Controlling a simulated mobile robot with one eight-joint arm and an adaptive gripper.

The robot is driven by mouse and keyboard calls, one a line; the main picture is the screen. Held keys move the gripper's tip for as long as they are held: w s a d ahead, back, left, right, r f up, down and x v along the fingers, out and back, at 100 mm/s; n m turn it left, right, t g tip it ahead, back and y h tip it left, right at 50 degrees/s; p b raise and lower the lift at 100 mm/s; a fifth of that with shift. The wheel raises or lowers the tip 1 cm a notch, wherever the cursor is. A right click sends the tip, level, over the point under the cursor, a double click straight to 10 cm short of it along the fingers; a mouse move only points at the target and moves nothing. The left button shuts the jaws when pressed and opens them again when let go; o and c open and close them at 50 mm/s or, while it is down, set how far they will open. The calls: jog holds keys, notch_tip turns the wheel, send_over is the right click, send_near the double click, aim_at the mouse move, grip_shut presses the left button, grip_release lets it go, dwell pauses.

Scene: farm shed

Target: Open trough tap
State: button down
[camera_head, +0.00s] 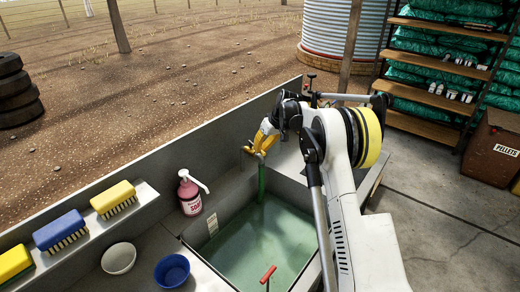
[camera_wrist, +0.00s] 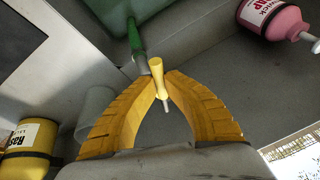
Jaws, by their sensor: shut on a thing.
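My gripper (camera_head: 258,149) reaches over the back edge of the trough (camera_head: 233,206), which holds greenish water. In the wrist view my gripper (camera_wrist: 164,76) has its two yellow fingers closed in around a small yellow handle (camera_wrist: 157,75) with a pale tip. A green upright pipe (camera_head: 262,184) stands in the trough just below my gripper; it also shows beside the handle in the wrist view (camera_wrist: 134,35). The handle appears to belong to this tap. In the head view my fingers and arm hide the handle and the tap's top.
A pink soap bottle (camera_head: 189,194) stands on the ledge left of the tap. Brushes (camera_head: 114,200), a white bowl (camera_head: 118,258) and a blue bowl (camera_head: 171,271) are further left. A red T-handle (camera_head: 267,275) rises at the trough's front. A yellow container (camera_wrist: 30,148) shows in the wrist view.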

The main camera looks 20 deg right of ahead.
jog(key=shift+f, duration=0.1)
jog(key=c, duration=1.4)
grip_release()
jog(key=shift+d, duration=0.1)
jog(key=v, duration=1.2)
